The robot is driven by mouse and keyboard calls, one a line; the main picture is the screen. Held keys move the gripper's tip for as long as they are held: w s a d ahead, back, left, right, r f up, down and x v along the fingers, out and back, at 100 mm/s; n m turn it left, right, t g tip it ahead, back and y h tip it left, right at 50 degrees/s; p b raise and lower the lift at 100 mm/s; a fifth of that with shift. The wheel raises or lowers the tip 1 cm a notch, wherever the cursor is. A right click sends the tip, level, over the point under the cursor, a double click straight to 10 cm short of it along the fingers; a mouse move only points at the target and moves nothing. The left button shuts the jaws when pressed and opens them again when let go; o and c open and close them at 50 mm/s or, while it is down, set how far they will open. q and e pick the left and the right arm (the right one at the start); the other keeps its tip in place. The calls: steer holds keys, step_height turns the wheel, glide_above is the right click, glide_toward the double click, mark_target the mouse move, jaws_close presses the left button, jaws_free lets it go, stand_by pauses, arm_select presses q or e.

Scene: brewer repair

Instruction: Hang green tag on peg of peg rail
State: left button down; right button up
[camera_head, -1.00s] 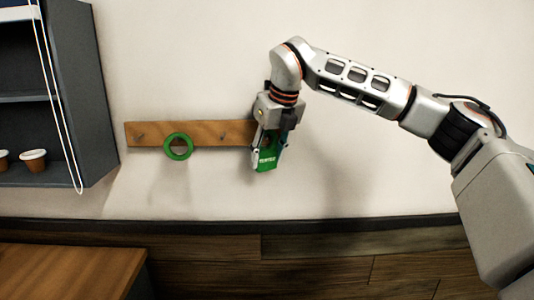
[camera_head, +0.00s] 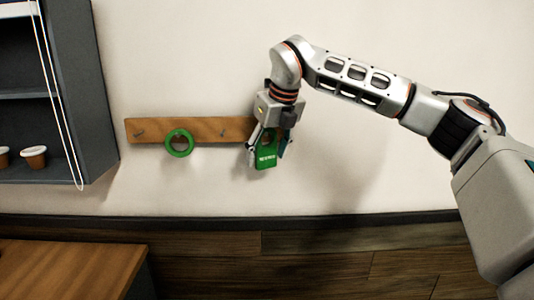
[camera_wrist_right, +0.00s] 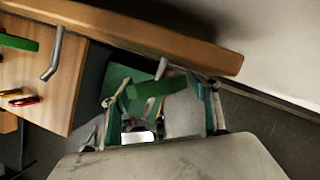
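The green tag (camera_head: 266,158) with white lettering hangs upright at the right end of the wooden peg rail (camera_head: 212,131). Its hole shows near its top, and in the wrist view the tag (camera_wrist_right: 152,90) lies between the fingers, close to a metal peg (camera_wrist_right: 163,69). Whether that peg passes through the hole is hard to make out. My right gripper (camera_head: 268,149) is open around the tag, a finger on either side and apart from it; in the wrist view its fingers (camera_wrist_right: 162,112) are spread. My left gripper is not in view.
A green ring (camera_head: 179,154) hangs on the rail left of the tag. A dark shelf unit (camera_head: 92,100) with small cups (camera_head: 34,157) and a hanging white cord stands at the left. A wooden table (camera_head: 70,268) is at lower left. The wall right of my gripper is clear.

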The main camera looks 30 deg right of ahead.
steer(key=shift+r, duration=0.3)
steer(key=v, duration=1.1)
steer(key=shift+s+r, duration=0.2)
